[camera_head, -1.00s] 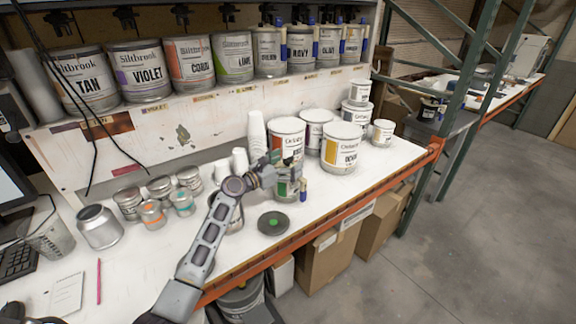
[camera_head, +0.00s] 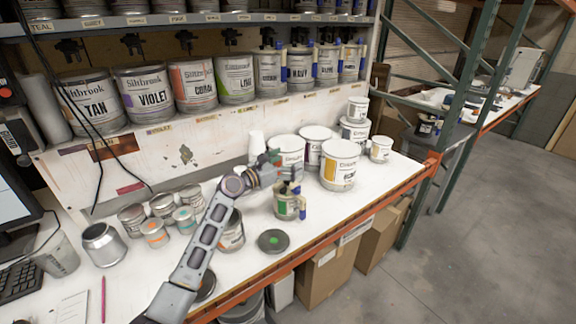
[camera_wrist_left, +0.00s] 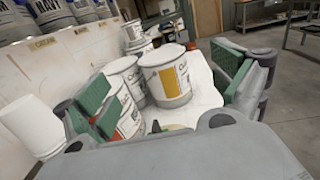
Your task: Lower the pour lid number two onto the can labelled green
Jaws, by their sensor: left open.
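A small can with a green label (camera_head: 285,210) stands on the bench near its front edge. A pour lid with a blue handle (camera_head: 302,199) is at the top of this can; I cannot tell whether it sits fully down or carries the number two. My left gripper (camera_head: 275,164) is open, above and slightly behind the can. In the left wrist view its green finger pads (camera_wrist_left: 165,95) are wide apart with nothing held between them. A small greenish part (camera_wrist_left: 176,127) shows at the bottom of that view, mostly hidden by the gripper. My right gripper is not in view.
A dark lid with a green dot (camera_head: 273,241) lies in front of the can. Larger cans, including a yellow-labelled one (camera_head: 340,165), stand behind right. Another can (camera_head: 232,232) is partly behind my arm. Small tins (camera_head: 162,206) are at left. A shelf of cans (camera_head: 195,86) runs above.

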